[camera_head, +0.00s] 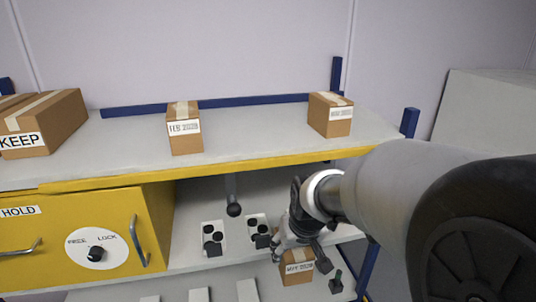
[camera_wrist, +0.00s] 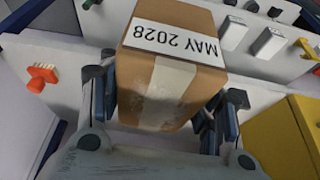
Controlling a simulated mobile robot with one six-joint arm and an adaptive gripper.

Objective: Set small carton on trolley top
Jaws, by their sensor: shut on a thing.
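A small brown carton (camera_wrist: 172,70) with a pale tape strip and a "MAY 2028" label sits between the fingers of my gripper (camera_wrist: 163,112) in the wrist view. The fingers press on its two sides. In the head view the same carton (camera_head: 297,272) hangs below my gripper (camera_head: 296,252), low in front of the lower shelf, partly hidden by the fingers. I cannot tell if its base touches anything. The trolley top (camera_head: 255,128) is a grey surface with a yellow front edge, above and behind my gripper.
On the top stand a "FEB 2028" carton (camera_head: 185,128), another small carton (camera_head: 330,115) at right and a large "KEEP" carton (camera_head: 42,122) at left. Bare room lies between the small cartons. A yellow cabinet (camera_head: 150,215) and a dark-knobbed lever (camera_head: 233,208) are below.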

